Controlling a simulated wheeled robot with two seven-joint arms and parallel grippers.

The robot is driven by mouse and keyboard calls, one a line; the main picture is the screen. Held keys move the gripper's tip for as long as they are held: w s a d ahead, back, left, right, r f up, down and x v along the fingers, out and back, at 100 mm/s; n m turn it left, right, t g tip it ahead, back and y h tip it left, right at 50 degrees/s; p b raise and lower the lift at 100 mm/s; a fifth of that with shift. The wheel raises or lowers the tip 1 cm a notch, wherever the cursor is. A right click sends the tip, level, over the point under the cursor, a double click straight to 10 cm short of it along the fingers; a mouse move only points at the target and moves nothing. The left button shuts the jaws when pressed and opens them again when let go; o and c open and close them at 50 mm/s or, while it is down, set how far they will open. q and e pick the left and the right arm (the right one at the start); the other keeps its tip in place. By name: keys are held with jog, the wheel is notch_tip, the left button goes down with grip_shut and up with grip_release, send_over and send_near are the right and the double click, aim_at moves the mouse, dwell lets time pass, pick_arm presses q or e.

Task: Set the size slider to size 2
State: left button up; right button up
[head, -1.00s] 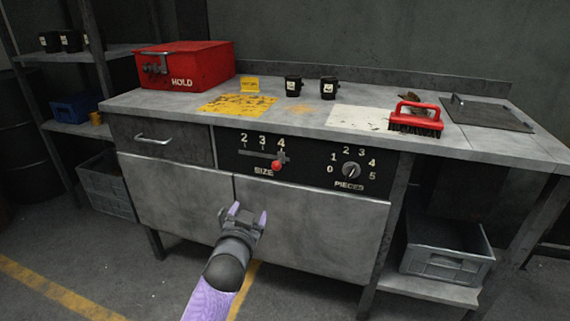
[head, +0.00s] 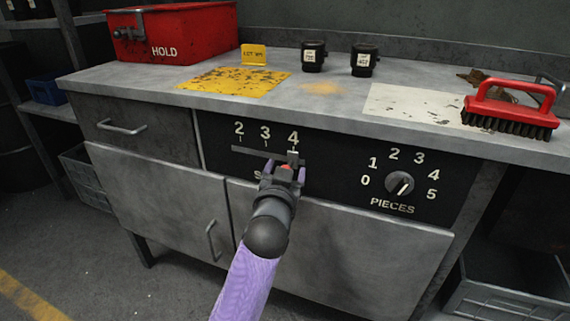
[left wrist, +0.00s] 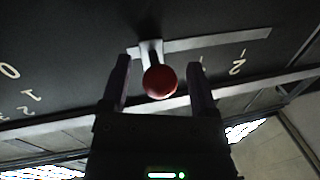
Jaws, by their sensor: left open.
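The size slider's red knob (left wrist: 160,82) sits on a pale lever at the slot's end by the 4, seen in the head view, where the lever (head: 293,156) shows just below the 4. The slot (head: 250,151) runs left under the marks 2, 3 and 4. My left gripper (head: 284,172) is open in front of the knob and partly hides it. In the left wrist view my left gripper (left wrist: 158,90) has one finger on each side of the knob, with gaps visible. My right gripper is not in view.
The pieces dial (head: 399,184) is to the right on the same black panel. A drawer handle (head: 122,127) and a door handle (head: 213,241) stick out on the left. The counter above holds a red box (head: 172,34), two black cups and a red brush (head: 512,108).

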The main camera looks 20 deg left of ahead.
pick_arm(q)
jog(key=shift+r, duration=0.1)
jog(key=shift+c, duration=0.2)
grip_shut()
dwell(1.2)
